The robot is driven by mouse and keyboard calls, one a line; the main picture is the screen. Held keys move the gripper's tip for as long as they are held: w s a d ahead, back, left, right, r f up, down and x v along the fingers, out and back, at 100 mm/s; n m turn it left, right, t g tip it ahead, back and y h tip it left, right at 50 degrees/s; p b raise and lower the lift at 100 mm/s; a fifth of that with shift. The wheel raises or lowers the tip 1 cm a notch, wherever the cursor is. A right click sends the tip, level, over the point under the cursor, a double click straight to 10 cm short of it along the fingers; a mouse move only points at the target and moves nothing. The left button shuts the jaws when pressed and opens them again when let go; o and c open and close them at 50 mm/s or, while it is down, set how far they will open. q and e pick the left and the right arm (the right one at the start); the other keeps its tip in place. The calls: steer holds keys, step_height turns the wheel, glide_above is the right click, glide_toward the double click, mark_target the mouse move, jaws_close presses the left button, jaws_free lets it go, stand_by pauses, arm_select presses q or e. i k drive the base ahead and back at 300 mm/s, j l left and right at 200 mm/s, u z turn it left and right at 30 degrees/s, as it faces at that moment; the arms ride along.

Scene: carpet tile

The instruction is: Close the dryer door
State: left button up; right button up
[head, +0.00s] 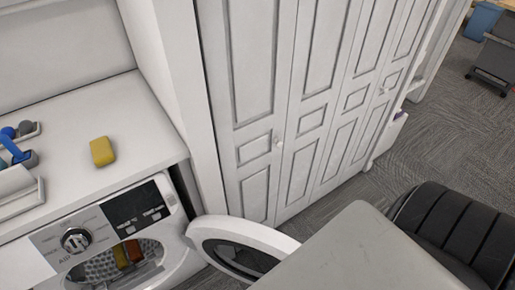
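The dryer (178,255) stands at the lower left under a white counter, with its dial and dark display on the front. Its round door (230,226), with a white rim and dark glass, is swung open to the right of the opening. The metal drum shows inside, with yellow-green and reddish-brown items in it. The lower parts of the dryer and door are cut off by the picture's edge. Neither of my grippers is in view.
A yellow sponge-like block (102,151) and a white tray (39,196) of small items lie on the counter. White panelled cupboards (262,95) stand behind the door. A grey surface and a black ribbed object fill the lower right.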

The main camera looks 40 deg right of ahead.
mark_target(244, 249)
steer(key=l+u, duration=0.2)
steer(key=l, duration=0.25)
steer(key=k+l+u, duration=0.2)
steer(key=l, duration=0.2)
steer(key=l+u, duration=0.2)
steer(key=l, duration=0.2)
steer(key=k+l+u, duration=0.25)
steer(key=l, duration=0.15)
steer(key=k+l+u, duration=0.2)
steer(key=l, duration=0.15)
steer(key=l+u, duration=0.3)
steer(key=l, duration=0.3)
steer(key=l+u, duration=0.3)
steer(key=l, duration=0.35)
steer(key=k, duration=0.05)
